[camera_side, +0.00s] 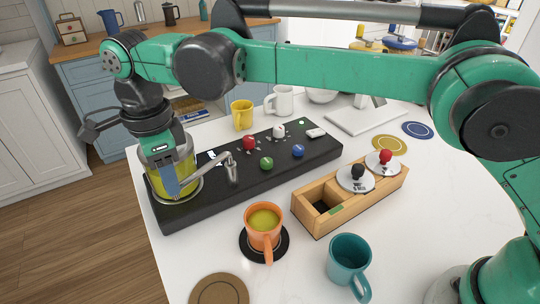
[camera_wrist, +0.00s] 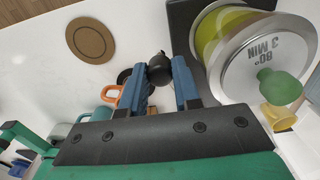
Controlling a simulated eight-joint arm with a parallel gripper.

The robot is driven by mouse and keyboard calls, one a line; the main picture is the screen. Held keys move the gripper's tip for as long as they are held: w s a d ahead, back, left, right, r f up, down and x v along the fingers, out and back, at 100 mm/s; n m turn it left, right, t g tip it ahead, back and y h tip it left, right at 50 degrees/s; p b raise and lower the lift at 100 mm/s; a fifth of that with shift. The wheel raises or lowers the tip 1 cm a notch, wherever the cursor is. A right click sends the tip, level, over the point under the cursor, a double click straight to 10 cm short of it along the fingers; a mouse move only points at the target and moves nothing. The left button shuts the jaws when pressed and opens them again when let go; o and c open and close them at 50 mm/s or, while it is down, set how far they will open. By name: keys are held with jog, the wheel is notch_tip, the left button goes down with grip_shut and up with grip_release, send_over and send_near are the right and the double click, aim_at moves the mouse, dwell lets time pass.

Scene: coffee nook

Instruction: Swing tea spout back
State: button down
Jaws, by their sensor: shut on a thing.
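The glass tea vessel (camera_side: 186,172) with yellow-green tea stands on the left end of the black base; its metal lid (camera_wrist: 285,54), marked "80° 3 MIN", shows in the wrist view with a green knob. The metal spout (camera_side: 208,178) reaches right from beside the vessel, its tip hanging near the base's front edge, apart from the orange mug. My gripper (camera_wrist: 160,82) is beside the vessel, its blue fingers shut on a round black knob (camera_wrist: 160,68). It also shows in the side view (camera_side: 168,188). The knob's join to the spout is hidden.
The orange mug (camera_side: 264,230) of tea stands on a black coaster (camera_side: 283,247). A teal mug (camera_side: 347,258), a brown coaster (camera_side: 219,290) and a wooden box (camera_side: 317,219) with knobbed lids are nearby. Coloured knobs (camera_side: 266,163) line the base.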

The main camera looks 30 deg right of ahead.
jog(key=shift+w, duration=0.1)
dwell(0.3)
jog(key=c, duration=0.6)
grip_release()
jog(key=shift+r, duration=2.8)
